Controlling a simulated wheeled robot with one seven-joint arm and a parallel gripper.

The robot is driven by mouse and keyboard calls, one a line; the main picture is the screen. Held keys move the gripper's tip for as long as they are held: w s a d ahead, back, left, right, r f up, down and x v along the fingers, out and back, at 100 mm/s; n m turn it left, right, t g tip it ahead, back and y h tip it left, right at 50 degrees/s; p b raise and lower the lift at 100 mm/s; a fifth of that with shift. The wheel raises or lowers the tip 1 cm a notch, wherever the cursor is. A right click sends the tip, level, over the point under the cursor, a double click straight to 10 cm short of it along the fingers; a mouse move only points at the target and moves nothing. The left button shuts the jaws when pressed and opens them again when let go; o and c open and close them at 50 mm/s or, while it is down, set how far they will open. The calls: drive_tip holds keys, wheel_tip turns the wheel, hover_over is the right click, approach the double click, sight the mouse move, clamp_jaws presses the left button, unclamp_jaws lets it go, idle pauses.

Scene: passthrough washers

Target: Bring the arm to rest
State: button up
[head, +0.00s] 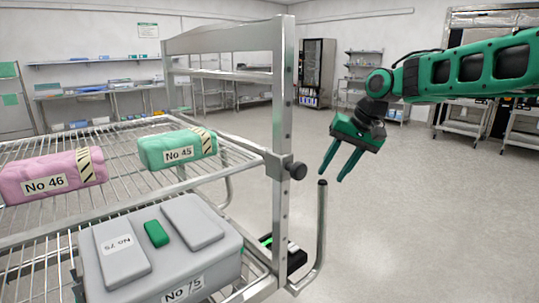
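My arm (470,68) reaches in from the right edge in the head view. It is green with dark panels, and it is raised above the floor. My gripper (332,177) hangs at its end, tilted down and to the left. Its two green fingers are apart with nothing between them. It is in front of open floor, to the right of the metal rack's post (283,110), and I see no contact with the rack.
The wire rack (120,160) on the left holds a pink pack No 46 (52,177), a green pack No 45 (177,149) and a grey case No 75 (160,250). A curved metal handle (321,235) stands below my gripper. The floor (430,220) at right is clear.

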drive_tip(key=s+d+f+m+h, duration=0.2)
drive_tip(key=s+d+f+h, duration=0.1)
drive_tip(key=s+d, duration=1.25)
drive_tip(key=s+d+f+m+g, duration=0.1)
drive_tip(key=s+d+f, duration=0.1)
drive_tip(key=s, duration=0.6)
drive_tip(key=s+d+f+g, duration=0.1)
drive_tip(key=s+d+f, duration=0.1)
drive_tip(key=s+f, duration=0.3)
drive_tip(key=s+d+f+m+g, duration=0.1)
drive_tip(key=s+d+f, duration=0.2)
drive_tip(key=s, duration=0.8)
drive_tip(key=shift+f+m+h, duration=0.2)
drive_tip(key=shift+m+h, duration=0.1)
drive_tip(key=shift+w+a, duration=0.15)
drive_tip(key=shift+a, duration=0.05)
drive_tip(key=shift+c, duration=0.6)
